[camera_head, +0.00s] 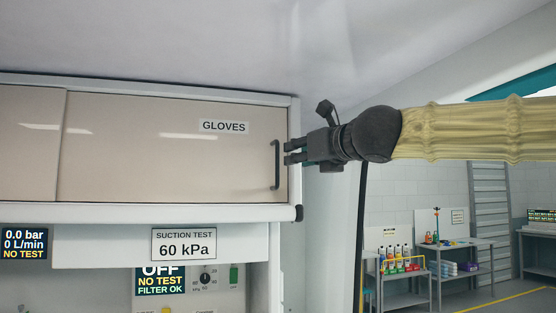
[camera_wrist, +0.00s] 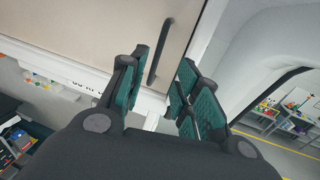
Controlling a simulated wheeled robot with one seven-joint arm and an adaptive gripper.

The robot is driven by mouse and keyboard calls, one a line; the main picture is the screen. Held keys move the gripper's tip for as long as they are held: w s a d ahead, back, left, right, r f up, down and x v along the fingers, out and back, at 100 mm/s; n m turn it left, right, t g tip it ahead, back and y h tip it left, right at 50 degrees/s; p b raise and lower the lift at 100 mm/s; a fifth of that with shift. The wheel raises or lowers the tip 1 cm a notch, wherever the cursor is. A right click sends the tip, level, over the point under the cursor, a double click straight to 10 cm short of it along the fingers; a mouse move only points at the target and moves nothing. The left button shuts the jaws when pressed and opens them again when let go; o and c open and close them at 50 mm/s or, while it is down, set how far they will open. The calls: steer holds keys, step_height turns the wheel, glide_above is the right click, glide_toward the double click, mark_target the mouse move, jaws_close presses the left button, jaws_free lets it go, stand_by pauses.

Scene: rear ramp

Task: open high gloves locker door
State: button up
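The high gloves locker door (camera_head: 120,155) is a beige panel labelled GLOVES, and it fills the upper left of the head view. Its dark vertical bar handle (camera_head: 277,165) is at the door's right end. The handle also shows in the wrist view (camera_wrist: 161,50), ahead of the fingers. My gripper (camera_head: 287,153) is just right of the handle in the head view, pointing left at it. In the wrist view my gripper (camera_wrist: 159,75) has its green-padded fingers spread apart, with the handle's lower end lined up with the gap. I cannot tell whether they touch. The door looks shut.
The locker's white frame (camera_head: 150,213) runs below the door, with a dark round cap at its right end. A SUCTION TEST sign (camera_head: 184,244) and panels are beneath. Benches with bottles (camera_head: 400,265) stand far off to the right.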

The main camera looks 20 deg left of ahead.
steer(key=p, duration=0.4)
glide_above(278, 182)
steer(key=shift+w+a+r, duration=0.15)
steer(key=shift+w+r, duration=0.1)
steer(key=shift+w, duration=0.05)
steer(key=shift+b, duration=0.3)
jaws_close()
